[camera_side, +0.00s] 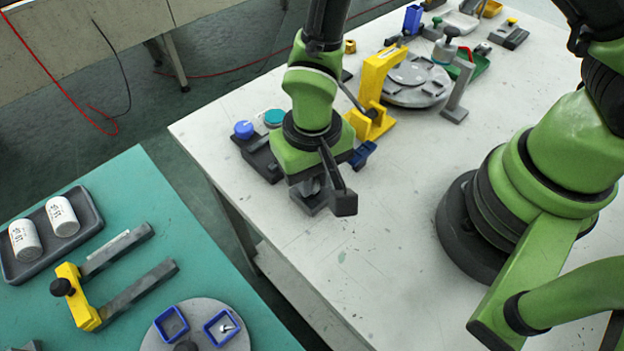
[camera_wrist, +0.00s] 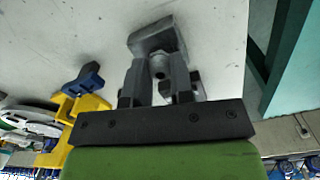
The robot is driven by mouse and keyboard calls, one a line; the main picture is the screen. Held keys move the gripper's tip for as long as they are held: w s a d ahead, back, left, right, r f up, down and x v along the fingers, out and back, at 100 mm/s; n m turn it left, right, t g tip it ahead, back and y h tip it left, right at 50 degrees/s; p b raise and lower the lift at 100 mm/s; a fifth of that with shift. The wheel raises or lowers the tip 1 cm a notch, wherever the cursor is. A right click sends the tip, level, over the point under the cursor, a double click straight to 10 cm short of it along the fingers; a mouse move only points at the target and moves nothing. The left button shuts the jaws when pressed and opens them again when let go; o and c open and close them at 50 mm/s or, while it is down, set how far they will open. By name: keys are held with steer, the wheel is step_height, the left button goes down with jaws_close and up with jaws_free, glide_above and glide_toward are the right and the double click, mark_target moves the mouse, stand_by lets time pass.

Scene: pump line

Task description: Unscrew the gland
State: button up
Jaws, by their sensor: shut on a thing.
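My gripper (camera_side: 312,188) points down near the left edge of the white table, low over a grey block. In the wrist view its two grey fingers (camera_wrist: 158,84) are shut on a small grey round part with a dark hole, which I take to be the gland (camera_wrist: 159,65). The grey block (camera_wrist: 150,36) lies just past the fingertips and seems to bear the gland. In the side view the gland is hidden by the gripper. I cannot tell how far it is threaded in.
A dark fixture with a blue knob (camera_side: 244,130) and a teal disc (camera_side: 275,117) stands close left. A small blue part (camera_side: 363,154), a yellow bracket (camera_side: 376,88) and a grey turntable (camera_side: 418,84) stand behind to the right. The table's front middle is clear.

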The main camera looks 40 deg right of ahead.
steer(key=shift+o, duration=1.1)
jaws_close()
steer(key=n, duration=0.7)
steer(key=shift+o, duration=1.9)
jaws_free()
steer(key=shift+r, duration=0.1)
steer(key=shift+r, duration=2.2)
